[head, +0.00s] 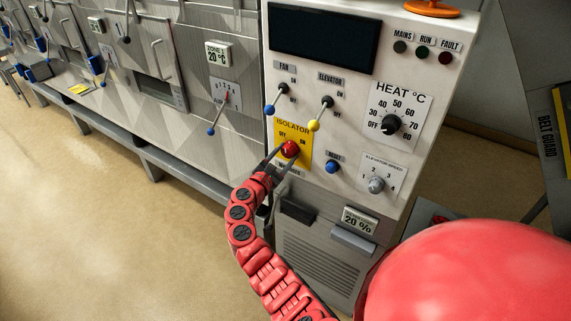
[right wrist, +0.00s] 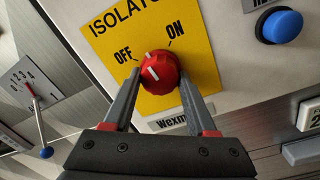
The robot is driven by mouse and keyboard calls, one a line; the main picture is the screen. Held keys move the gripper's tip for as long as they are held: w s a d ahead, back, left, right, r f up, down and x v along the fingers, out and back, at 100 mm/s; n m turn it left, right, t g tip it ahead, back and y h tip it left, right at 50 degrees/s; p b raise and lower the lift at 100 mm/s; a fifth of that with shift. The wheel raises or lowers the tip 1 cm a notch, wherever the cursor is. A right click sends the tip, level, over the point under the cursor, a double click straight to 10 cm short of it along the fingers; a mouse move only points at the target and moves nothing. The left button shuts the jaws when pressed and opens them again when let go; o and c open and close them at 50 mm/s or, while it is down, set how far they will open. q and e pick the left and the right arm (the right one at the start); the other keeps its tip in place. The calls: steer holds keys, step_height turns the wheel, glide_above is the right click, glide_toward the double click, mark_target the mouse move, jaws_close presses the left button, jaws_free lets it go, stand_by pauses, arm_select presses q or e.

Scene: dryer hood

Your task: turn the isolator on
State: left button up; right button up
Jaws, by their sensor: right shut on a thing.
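The isolator is a red rotary knob (head: 290,148) on a yellow plate (head: 281,132) marked OFF and ON, at the lower left of the control panel. In the right wrist view the knob (right wrist: 160,72) has white marks on it, and they appear to lie on its OFF side; the exact angle is hard to tell. My right gripper (head: 286,155) reaches up from below. In the right wrist view its fingers (right wrist: 160,84) are shut on the knob, one on each side. The left gripper is not in view.
Close by are a blue reset button (head: 333,166), the fan lever (head: 269,109), the yellow-tipped elevator lever (head: 313,125), the heat dial (head: 390,124) and the elevator speed dial (head: 376,184). A grey rail (head: 190,168) runs along the machine. The floor at left is clear.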

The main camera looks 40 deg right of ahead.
steer(key=m+b, duration=0.3)
steer(key=b, duration=0.1)
steer(key=m+b, duration=0.3)
steer(key=b, duration=0.1)
steer(key=m+b, duration=0.3)
steer(key=b, duration=0.1)
steer(key=shift+w+f+g+h, duration=0.1)
steer(key=shift+f+g+h, duration=0.2)
steer(key=shift+r+m+b, duration=0.25)
steer(key=shift+m+b, duration=0.85)
steer(key=shift+b, duration=0.4)
steer(key=o, duration=1.4)
steer(key=shift+r, duration=0.1)
steer(key=shift+c, duration=0.2)
steer(key=shift+a, duration=0.15)
steer(key=b+v, duration=0.1)
steer(key=v, duration=1.6)
steer(key=shift+b, duration=0.35)
steer(key=shift+a, duration=0.1)
